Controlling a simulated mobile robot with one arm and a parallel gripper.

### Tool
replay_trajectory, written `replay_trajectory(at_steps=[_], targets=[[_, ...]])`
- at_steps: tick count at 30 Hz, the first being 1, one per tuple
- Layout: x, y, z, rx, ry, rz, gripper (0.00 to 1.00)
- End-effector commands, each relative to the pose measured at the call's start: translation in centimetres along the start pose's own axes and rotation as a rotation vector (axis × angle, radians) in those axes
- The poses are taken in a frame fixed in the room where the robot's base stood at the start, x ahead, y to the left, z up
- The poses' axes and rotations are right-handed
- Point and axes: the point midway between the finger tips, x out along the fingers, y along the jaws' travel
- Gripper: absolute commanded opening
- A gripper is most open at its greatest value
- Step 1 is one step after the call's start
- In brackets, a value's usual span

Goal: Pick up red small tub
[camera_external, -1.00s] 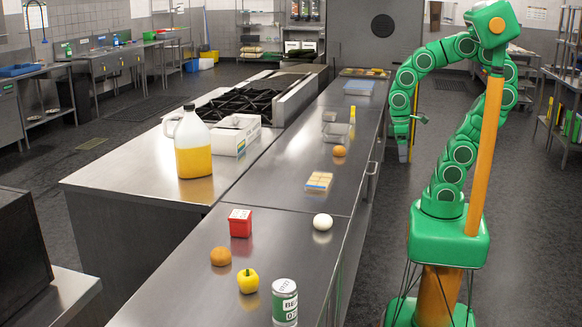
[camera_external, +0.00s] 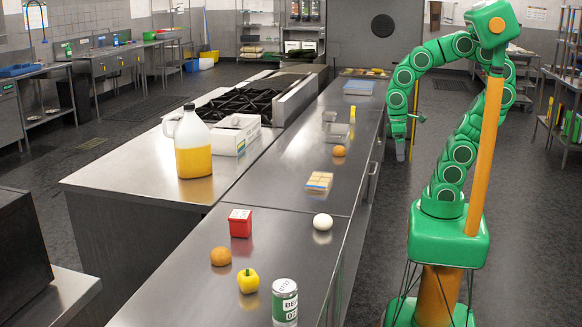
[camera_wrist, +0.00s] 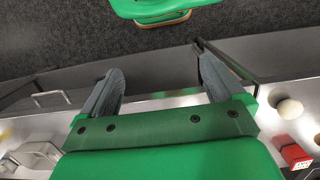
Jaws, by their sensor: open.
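The red small tub (camera_external: 240,223) is a red box-like tub with a white label on top. It stands on the near part of the steel counter in the external view. It also shows at the lower right edge of the wrist view (camera_wrist: 294,155). My gripper (camera_external: 400,152) hangs beside the counter's right edge, well behind and to the right of the tub. In the wrist view my gripper (camera_wrist: 155,85) is open, with its two grey fingers apart and nothing between them.
The steel counter (camera_external: 290,190) also holds a white egg-like ball (camera_external: 322,222), a brown bun (camera_external: 221,257), a yellow pepper (camera_external: 248,281) and a can (camera_external: 285,302). A jug (camera_external: 193,145) stands on the left. Handles stick out from the counter's right side.

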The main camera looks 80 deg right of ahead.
Motion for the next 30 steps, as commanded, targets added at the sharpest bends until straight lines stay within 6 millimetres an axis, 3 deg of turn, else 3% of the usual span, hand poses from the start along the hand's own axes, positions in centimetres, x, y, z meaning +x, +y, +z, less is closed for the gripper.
replay_trajectory(at_steps=[14,30], targets=[[-5.5,-3.0,-10.7,-0.009,0.031,0.015,0.96],[-9.3,-9.5,-23.1,-0.022,0.064,0.029,0.96]])
